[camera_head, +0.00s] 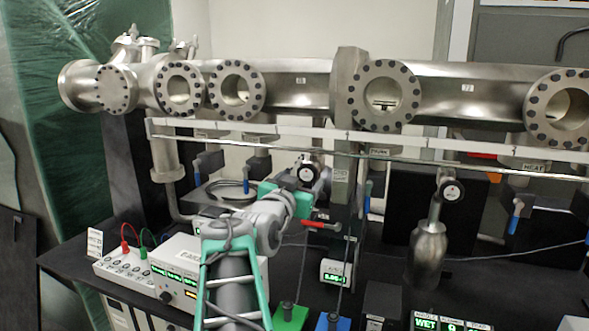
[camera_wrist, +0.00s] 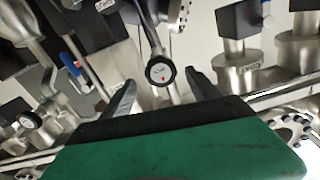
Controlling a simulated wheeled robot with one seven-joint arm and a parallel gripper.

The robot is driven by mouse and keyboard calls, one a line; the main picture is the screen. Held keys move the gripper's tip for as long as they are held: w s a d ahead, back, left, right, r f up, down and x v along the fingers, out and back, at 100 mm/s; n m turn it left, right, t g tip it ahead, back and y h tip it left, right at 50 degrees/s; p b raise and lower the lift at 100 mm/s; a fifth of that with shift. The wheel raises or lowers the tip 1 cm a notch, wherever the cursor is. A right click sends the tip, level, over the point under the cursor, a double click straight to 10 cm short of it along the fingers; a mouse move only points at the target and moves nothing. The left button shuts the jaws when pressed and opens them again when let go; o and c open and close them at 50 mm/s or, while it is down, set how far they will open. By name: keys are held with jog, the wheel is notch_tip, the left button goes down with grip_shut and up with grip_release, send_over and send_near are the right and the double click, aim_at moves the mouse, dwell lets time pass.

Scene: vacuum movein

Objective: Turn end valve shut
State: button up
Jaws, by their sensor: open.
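My gripper (camera_wrist: 163,92) is open, its two dark fingers apart with no object held between them. Beyond the fingers in the wrist view is a round white-faced gauge (camera_wrist: 160,71); I cannot tell how near it is. In the head view my gripper (camera_head: 302,177) is in front of a like gauge (camera_head: 308,174), below the steel pipe. Several valves with blue handles hang under the pipe, at the left (camera_head: 196,172), centre (camera_head: 368,190) and right (camera_head: 516,215). A red handle (camera_head: 321,225) lies roughly level, right of my arm. I cannot tell which is the end valve.
The flanged steel pipe (camera_head: 300,85) runs across the back, with a thin rail (camera_head: 400,157) below it. Thin cables cross beside my arm.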

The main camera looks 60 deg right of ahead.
aim_at(307, 175)
jog(key=w+d+p, duration=0.1)
jog(key=d+p, duration=0.1)
jog(key=d, duration=0.5)
jog(key=shift+w+d, duration=0.15)
jog(key=shift+c, duration=0.3)
jog(key=c, duration=1.3)
jog(key=b, duration=0.2)
jog(key=shift+m+b, duration=0.4)
jog(key=o, duration=1.4)
jog(key=shift+c, duration=0.2)
